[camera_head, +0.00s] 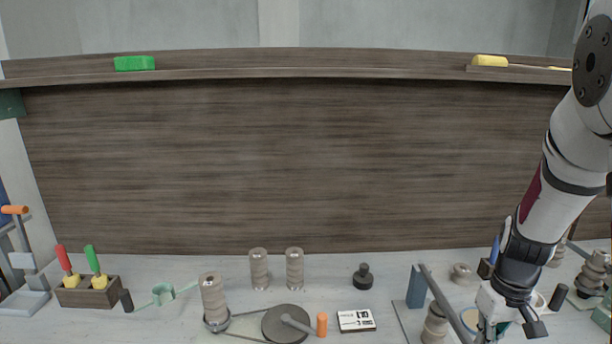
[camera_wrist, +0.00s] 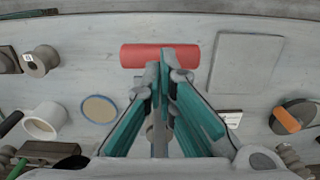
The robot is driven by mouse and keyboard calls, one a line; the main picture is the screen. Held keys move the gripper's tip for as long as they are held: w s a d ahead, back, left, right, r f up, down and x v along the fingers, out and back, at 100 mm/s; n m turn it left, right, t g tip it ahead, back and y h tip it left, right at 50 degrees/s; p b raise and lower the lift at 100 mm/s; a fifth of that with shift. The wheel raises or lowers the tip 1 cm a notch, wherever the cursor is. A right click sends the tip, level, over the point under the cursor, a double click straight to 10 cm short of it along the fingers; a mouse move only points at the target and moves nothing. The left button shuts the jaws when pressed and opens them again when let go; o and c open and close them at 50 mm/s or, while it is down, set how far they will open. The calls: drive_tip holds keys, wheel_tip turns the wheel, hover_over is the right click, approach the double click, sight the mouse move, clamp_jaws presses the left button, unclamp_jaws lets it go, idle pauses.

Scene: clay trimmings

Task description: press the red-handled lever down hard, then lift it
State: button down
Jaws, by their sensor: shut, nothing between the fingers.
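The lever's red handle (camera_wrist: 140,56) is a cylinder lying crosswise in the wrist view. A grey bar (camera_head: 447,305), which looks like the lever's arm, slants down through the bottom edge of the head view, where the handle is not seen. My gripper (camera_wrist: 165,72) is shut and empty. Its fingertips overlap the handle's lower edge in the wrist view, and I cannot tell whether they touch it. My fingers cover most of the bar there. In the head view my gripper (camera_head: 487,338) is at the bottom edge, right of the bar, its tips cut off.
A blue-grey block (camera_head: 416,287) stands beside the bar. A flat grey plate (camera_wrist: 246,75) lies next to the handle. A dark disc (camera_head: 285,324) with an orange-handled crank, a white card (camera_head: 356,320) and several spools stand left. A wooden holder (camera_head: 88,297) carries red-handled and green-handled tools.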

drive_tip(key=shift+f+b, duration=0.4)
drive_tip(key=shift+f, duration=0.6)
idle(0.3)
idle(1.0)
drive_tip(key=shift+r+p, duration=1.65)
drive_tip(key=shift+r, duration=1.85)
drive_tip(key=shift+r, duration=0.1)
drive_tip(key=s+a+r+t+b, duration=0.1)
drive_tip(key=s+a+r+t, duration=0.3)
drive_tip(key=a+r, duration=0.75)
drive_tip(key=s+a+r, duration=0.2)
drive_tip(key=s+r, duration=0.1)
drive_tip(key=s, duration=0.3)
drive_tip(key=s+a+r+t+b, duration=0.1)
drive_tip(key=s+a+r, duration=0.1)
drive_tip(key=s, duration=0.3)
drive_tip(key=shift+s+a+r+t, duration=0.3)
drive_tip(key=shift+s+r, duration=0.1)
drive_tip(key=shift+r, duration=0.25)
